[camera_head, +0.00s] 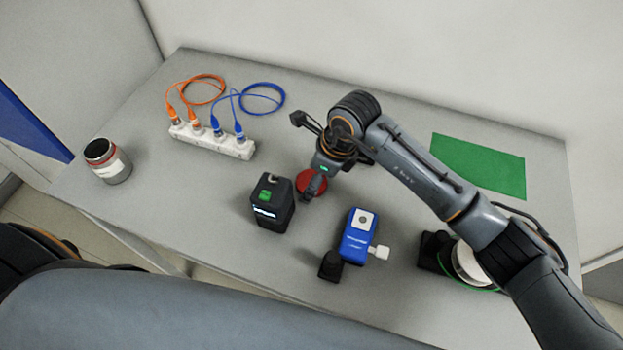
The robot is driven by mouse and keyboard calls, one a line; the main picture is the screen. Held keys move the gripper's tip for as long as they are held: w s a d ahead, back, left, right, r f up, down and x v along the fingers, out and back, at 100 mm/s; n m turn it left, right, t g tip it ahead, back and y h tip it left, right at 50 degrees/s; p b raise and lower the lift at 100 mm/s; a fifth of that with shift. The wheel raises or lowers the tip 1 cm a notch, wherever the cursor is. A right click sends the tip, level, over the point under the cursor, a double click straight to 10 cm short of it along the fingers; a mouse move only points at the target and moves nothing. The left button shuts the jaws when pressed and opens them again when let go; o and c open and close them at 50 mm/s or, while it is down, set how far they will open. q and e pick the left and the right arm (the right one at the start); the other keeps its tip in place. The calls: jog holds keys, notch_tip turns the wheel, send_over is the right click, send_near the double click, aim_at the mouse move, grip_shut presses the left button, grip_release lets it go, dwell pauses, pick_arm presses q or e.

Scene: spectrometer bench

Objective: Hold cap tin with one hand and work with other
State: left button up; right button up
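An open-topped tin (108,162) with a dark inside, a red band and a pale label stands upright at the left edge of the table. No gripper is near it. I cannot tell for sure that it is the cap tin. My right gripper (312,188) points down over a round red object (318,178) at the middle of the table and partly hides it. I cannot tell whether its fingers touch or grip the red object. My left gripper is out of view.
A black box (272,205) with a green button stands just left of my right gripper. A blue device (357,238) with a white knob is in front. A white connector strip (212,141) with orange and blue cables lies behind. A green mat (478,165) lies bare at right.

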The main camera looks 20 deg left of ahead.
jog(key=c, duration=0.6)
jog(key=shift+o, duration=0.2)
notch_tip(320, 180, up, 10)
jog(key=b, duration=0.3)
